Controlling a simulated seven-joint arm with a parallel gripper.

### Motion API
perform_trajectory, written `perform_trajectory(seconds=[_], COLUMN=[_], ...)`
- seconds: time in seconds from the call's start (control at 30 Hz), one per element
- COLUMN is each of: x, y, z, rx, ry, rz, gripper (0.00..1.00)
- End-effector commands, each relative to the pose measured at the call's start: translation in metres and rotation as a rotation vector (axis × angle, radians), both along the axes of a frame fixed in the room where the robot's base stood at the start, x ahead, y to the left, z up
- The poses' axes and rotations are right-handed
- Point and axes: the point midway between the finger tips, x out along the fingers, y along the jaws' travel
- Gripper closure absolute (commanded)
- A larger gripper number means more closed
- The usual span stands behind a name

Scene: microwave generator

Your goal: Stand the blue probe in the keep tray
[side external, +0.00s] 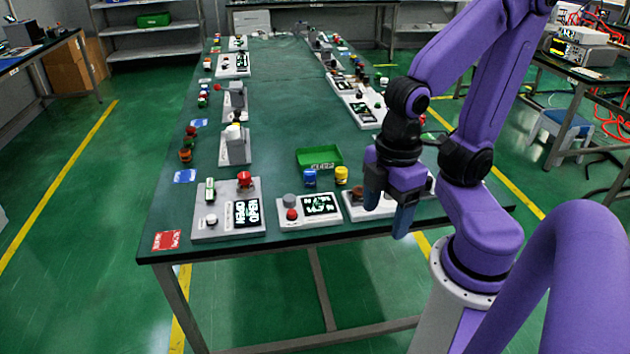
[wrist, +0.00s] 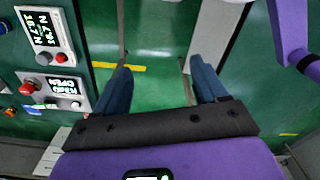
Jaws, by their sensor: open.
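The blue probe (side external: 310,179) is a short blue cylinder. It stands upright on the table just in front of the green tray, beside a yellow cylinder (side external: 341,175). The green tray (side external: 331,163), with pale marking on its front wall, looks like the keep tray; I see nothing in it. My gripper (side external: 387,212) is open and empty, to the right of the probe and nearer the table's front edge. In the wrist view its two blue fingers (wrist: 160,85) are spread apart over floor beyond the table. I cannot make out the probe for sure there.
A grey panel unit with a red button (side external: 245,180) stands at the table's front left. A white display unit (side external: 310,208) stands in front of the probe, with another unit (side external: 362,205) near my gripper. More devices line both sides; the table's middle (side external: 280,110) is clear.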

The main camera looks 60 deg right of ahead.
Motion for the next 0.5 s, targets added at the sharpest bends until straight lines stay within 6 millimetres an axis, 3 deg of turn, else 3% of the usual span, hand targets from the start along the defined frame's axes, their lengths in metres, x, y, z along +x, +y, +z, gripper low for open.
perform_trajectory(seconds=[0.17,0.5], x=[0.034,0.169], y=[0.014,0.043], z=[0.003,-0.004], rx=[-0.069,-0.34], ry=[-0.014,-0.019], rz=[0.016,0.076], gripper=[0.28,0.28])
